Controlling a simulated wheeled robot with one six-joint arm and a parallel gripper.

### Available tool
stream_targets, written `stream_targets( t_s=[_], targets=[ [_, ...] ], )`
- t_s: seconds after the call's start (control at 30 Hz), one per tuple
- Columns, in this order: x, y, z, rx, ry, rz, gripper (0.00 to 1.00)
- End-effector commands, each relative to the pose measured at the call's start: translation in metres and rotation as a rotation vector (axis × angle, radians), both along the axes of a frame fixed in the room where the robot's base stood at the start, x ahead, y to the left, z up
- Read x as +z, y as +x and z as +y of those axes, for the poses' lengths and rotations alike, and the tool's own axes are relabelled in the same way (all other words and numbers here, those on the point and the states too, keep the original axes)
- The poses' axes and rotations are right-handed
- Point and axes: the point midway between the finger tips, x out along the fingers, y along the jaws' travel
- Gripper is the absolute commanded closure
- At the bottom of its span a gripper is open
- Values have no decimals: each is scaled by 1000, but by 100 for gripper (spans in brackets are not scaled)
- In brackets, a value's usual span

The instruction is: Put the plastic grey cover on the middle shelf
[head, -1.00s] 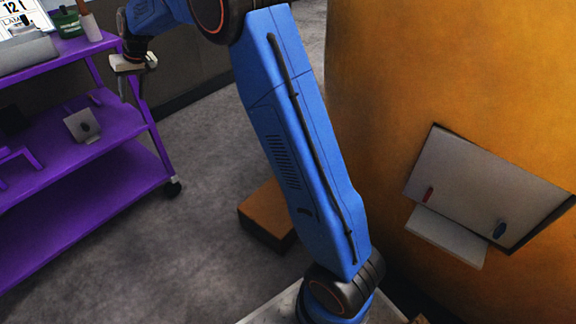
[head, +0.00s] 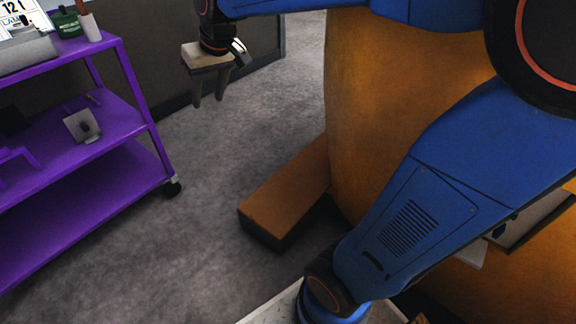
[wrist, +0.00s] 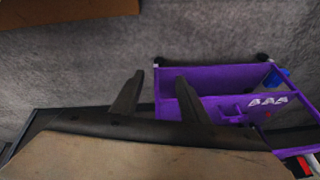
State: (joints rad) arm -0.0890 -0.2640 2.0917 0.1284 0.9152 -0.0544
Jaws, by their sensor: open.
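A small light grey plate-like piece (head: 81,123) with a dark round spot leans or stands tilted on the purple middle shelf (head: 118,123). It looks like the grey cover, though I cannot tell its material. My gripper (head: 209,101) is open and empty, fingers pointing down, to the right of the cart and clear of the shelf. Its two dark fingers also show apart in the wrist view (wrist: 160,77), with nothing between them.
The purple cart (head: 75,220) has a bare lower shelf and a crowded top with a green container (head: 67,25) and a white cup (head: 90,28). An orange-brown block (head: 285,190) lies on the grey floor beside a large orange body (head: 385,120). Floor between is clear.

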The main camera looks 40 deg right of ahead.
Motion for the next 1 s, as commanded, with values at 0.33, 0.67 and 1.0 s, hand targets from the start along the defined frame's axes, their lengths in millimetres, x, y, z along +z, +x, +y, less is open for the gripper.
stream_targets(
  t_s=[0.33, 0.67, 1.0],
  targets=[
    [-26, -125, -37, -47, -47, -12, 59],
    [-73, -223, -61, -90, -89, -16, 59],
    [-93, -251, -68, -105, -105, -17, 59]
  ],
)
